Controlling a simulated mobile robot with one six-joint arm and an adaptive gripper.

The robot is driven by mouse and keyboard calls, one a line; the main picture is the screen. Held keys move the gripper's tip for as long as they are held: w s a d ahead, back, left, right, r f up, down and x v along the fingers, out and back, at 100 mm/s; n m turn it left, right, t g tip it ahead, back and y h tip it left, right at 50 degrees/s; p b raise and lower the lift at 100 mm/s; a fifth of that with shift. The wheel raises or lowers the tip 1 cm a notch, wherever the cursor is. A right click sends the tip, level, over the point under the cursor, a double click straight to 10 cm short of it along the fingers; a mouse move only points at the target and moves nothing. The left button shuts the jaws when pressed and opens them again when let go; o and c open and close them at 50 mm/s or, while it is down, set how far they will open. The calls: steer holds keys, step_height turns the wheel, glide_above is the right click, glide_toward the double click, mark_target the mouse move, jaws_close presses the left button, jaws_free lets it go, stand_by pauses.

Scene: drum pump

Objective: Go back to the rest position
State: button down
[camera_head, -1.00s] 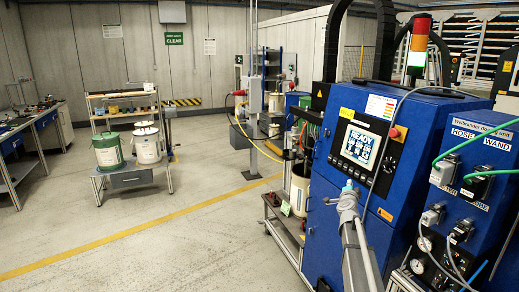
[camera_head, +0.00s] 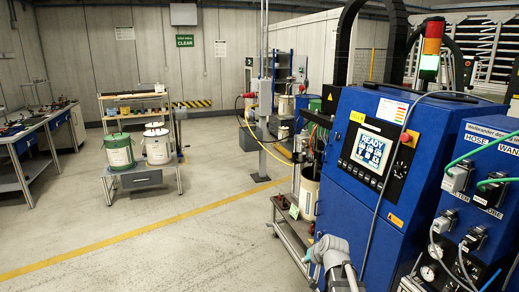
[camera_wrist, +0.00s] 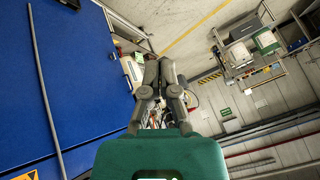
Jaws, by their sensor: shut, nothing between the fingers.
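My gripper (camera_wrist: 160,68) shows in the middle of the wrist view, with its two grey fingers drawn together and no object visible between them. Its green body fills the lower middle of that view. In the head view part of my grey arm is low in front of the blue machine (camera_head: 350,212); I cannot make out the fingers there. The machine has a lit screen reading READY (camera_head: 371,149) and a light tower (camera_head: 431,48). Its blue side (camera_wrist: 85,60) also fills the left of the wrist view, to the left of my gripper.
A low trolley (camera_head: 143,179) carries a green-white drum (camera_head: 119,152) and a white drum (camera_head: 157,147). A workbench (camera_head: 35,140) stands at the left. A blue connection unit (camera_head: 480,185) with green hoses is at the right. The floor around the yellow line (camera_head: 110,244) is clear.

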steer(key=s+f+n+g+h, duration=0.2)
steer(key=s+g, duration=0.4)
steer(key=s, duration=1.2)
steer(key=shift+s+d+f+g+h, duration=0.2)
steer(key=shift+d+f+g+h, duration=0.15)
steer(key=shift+f+h, duration=0.4)
steer(key=shift+f, duration=0.1)
stand_by(0.4)
